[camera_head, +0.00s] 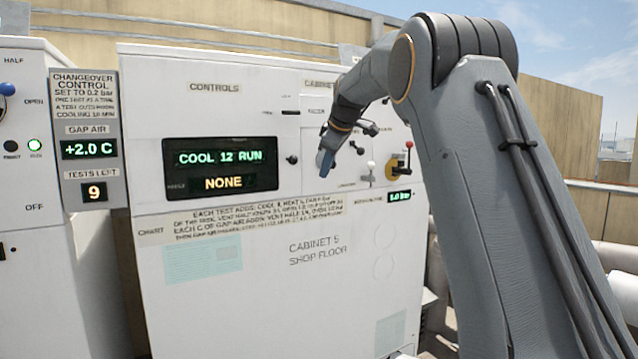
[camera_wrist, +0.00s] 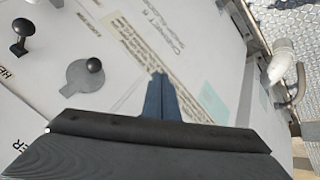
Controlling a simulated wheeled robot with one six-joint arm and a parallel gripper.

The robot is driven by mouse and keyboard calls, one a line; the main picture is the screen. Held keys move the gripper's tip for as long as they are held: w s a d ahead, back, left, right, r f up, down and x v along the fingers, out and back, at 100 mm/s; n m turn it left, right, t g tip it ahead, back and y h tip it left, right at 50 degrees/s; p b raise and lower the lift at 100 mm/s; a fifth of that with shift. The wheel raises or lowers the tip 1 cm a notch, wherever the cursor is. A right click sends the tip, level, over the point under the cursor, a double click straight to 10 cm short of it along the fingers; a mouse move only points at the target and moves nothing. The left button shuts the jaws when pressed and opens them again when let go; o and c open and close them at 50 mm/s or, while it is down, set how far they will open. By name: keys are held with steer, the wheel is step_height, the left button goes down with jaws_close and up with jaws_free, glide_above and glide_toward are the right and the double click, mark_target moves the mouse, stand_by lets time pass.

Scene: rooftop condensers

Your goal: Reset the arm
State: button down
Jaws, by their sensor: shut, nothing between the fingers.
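My arm reaches from the lower right in the head view toward the front of a white cabinet (camera_head: 300,300) marked "Cabinet 5 shop floor". My gripper (camera_head: 325,160) is in front of the controls on the cabinet's upper right part. Its blue fingers also show in the wrist view (camera_wrist: 160,90), pressed together with nothing between them. In the wrist view a black ball knob on a grey round plate (camera_wrist: 82,76) and another black knob (camera_wrist: 21,32) lie left of the fingers. I cannot tell how far the fingertips are from the panel.
The cabinet's display (camera_head: 220,168) reads "COOL 12 RUN" and "NONE". A red-tipped lever on a yellow plate (camera_head: 399,165) is right of my gripper. A control plate (camera_head: 88,140) shows "+2.0 C" and "9" tests left. White pipes (camera_head: 615,265) lie at the right.

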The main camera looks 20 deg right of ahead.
steer(key=s+a+f+m+g+b, duration=0.1)
steer(key=s+a+f+m+g, duration=0.15)
steer(key=s+f, duration=0.75)
steer(key=s+a+f+m+g+b, duration=0.15)
steer(key=s+f+m, duration=0.25)
steer(key=s+f, duration=0.65)
steer(key=s+a+f+m+g, duration=0.1)
steer(key=s+f+m, duration=0.1)
steer(key=s+f, duration=0.7)
steer(key=s+a+f+m+g+h, duration=0.1)
steer(key=s+a+f+m, duration=0.1)
steer(key=s+f, duration=0.7)
steer(key=s, duration=0.4)
steer(key=shift+s+f, duration=0.15)
steer(key=shift+s, duration=0.15)
steer(key=shift+s+r, duration=0.45)
steer(key=shift+s, duration=0.35)
